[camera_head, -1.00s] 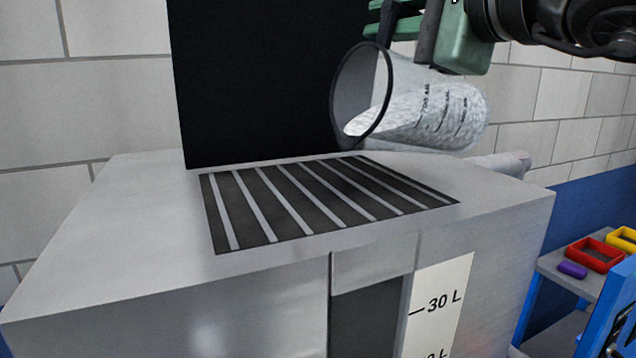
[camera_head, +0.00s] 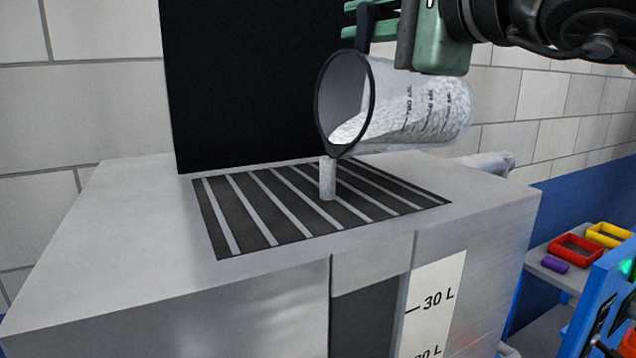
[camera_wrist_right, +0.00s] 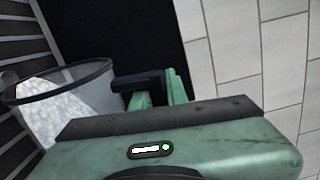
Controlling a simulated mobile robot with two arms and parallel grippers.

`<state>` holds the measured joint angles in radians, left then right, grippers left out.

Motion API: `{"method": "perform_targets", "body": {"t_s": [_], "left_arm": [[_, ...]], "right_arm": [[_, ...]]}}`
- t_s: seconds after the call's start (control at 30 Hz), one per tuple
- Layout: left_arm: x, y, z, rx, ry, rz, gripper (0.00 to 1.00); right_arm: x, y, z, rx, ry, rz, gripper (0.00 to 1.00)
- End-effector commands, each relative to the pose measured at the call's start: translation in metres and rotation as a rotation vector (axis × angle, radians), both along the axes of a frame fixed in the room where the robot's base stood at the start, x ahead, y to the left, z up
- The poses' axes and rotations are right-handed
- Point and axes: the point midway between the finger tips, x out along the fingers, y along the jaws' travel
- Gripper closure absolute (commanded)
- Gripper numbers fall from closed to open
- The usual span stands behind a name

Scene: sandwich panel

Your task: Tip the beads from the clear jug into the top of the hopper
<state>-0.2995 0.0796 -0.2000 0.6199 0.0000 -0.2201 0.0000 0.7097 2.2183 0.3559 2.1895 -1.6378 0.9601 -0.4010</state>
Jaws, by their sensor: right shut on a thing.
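The clear jug (camera_head: 395,104) is tilted on its side above the hopper (camera_head: 120,240), its dark-rimmed mouth and spout facing left and down. White beads (camera_head: 425,112) lie along its lower side, and a stream of beads (camera_head: 327,178) falls from the spout onto the slotted grate (camera_head: 270,208) in the hopper's top. My right gripper (camera_head: 375,22) is shut on the jug's dark handle, above the jug. The right wrist view shows the jug (camera_wrist_right: 65,108) with beads inside and the green gripper (camera_wrist_right: 155,95) at its handle. My left gripper is not in view.
A tall black panel (camera_head: 255,85) stands at the back of the hopper top. A scale label (camera_head: 434,305) marked 30 L is on the front beside a dark window (camera_head: 365,320). Red (camera_head: 575,250) and yellow (camera_head: 610,236) trays sit on a shelf at right.

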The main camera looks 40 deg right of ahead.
Motion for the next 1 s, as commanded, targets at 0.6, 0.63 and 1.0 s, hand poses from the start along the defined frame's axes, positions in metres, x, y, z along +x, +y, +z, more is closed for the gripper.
{"method": "perform_targets", "body": {"t_s": [0.6, 0.63, 1.0], "left_arm": [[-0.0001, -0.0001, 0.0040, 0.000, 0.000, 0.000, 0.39], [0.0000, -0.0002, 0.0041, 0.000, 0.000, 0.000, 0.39], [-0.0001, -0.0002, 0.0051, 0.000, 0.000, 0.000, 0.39]], "right_arm": [[-0.0020, 0.0043, 0.0042, -0.067, 0.007, 0.002, 1.00], [-0.0021, 0.0042, 0.0043, -0.069, 0.008, 0.002, 1.00], [-0.0024, 0.0057, 0.0051, -0.087, 0.010, 0.003, 1.00]]}}
